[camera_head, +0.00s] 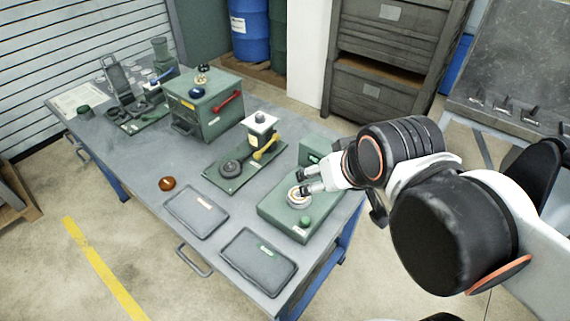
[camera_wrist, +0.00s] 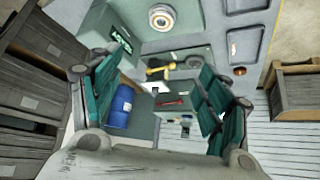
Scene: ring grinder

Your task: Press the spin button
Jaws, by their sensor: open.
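The ring grinder (camera_head: 270,212) is a flat green box near the table's right end, with a raised block at its back. A round pale ring with a tan centre (camera_head: 297,199) sits on its top; it also shows at the top of the wrist view (camera_wrist: 161,17). A small green round button (camera_head: 305,221) is on the front right of the box, above a small white label. My gripper (camera_head: 306,182) is open and empty. Its fingertips are over or beside the ring, behind the button; contact cannot be told. In the wrist view its green-padded fingers (camera_wrist: 163,98) are spread wide.
Two grey trays, one left (camera_head: 197,212) and one at the front (camera_head: 259,262), lie beside the grinder. A green press with a yellow handle (camera_head: 262,150) and a green box with a red handle (camera_head: 205,103) stand behind. An amber dome (camera_head: 167,184) is at the table's left edge.

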